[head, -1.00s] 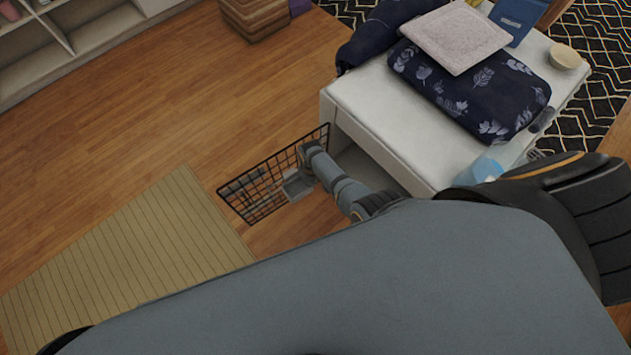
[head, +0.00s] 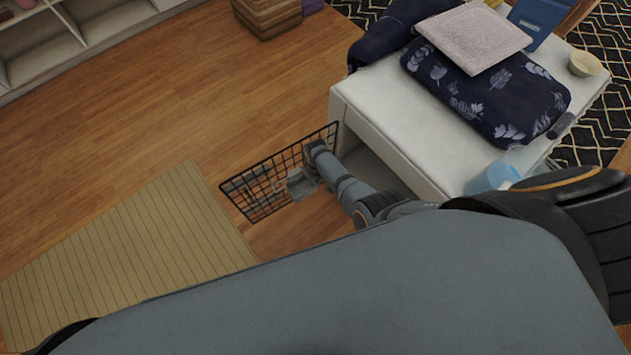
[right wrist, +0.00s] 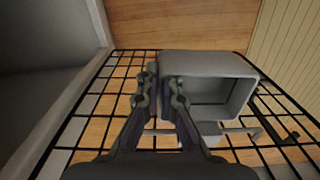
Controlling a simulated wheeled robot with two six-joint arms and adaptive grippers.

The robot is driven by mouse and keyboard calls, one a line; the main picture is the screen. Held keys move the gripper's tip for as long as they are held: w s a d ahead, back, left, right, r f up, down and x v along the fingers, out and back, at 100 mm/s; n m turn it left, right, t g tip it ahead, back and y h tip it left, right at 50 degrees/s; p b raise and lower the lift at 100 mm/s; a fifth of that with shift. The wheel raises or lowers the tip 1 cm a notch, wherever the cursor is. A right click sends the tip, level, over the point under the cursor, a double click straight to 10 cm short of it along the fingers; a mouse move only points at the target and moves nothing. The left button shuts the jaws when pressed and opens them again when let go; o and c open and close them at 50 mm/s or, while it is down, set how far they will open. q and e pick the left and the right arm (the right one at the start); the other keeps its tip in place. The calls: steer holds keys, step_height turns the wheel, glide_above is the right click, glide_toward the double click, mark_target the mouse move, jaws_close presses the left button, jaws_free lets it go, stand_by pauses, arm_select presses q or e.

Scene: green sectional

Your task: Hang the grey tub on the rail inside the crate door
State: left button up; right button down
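The grey tub (right wrist: 238,88) is an open box, seen from above in the right wrist view; it is small and partly hidden in the head view (head: 299,187). My right gripper (right wrist: 165,82) has a finger on each side of the tub's left wall and appears shut on it. The tub is over the inner side of the open black wire crate door (head: 262,180). A grey rail (right wrist: 240,130) crosses the door mesh below the tub, partly hidden by it. I cannot tell whether they touch. My left gripper is not in view.
The white crate (head: 430,150) stands right of the door, with a dark patterned cushion (head: 500,110) and light blue cup (head: 490,178) on top. A striped mat (head: 120,250) lies left of the door. Wooden floor (head: 190,120) beyond it is clear.

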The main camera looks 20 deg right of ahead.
stand_by(0.3)
steer(key=c, duration=1.4)
jaws_free()
steer(key=shift+c, duration=0.2)
steer(key=shift+r, duration=0.2)
step_height(320, 180, up, 7)
steer(key=shift+r, duration=0.1)
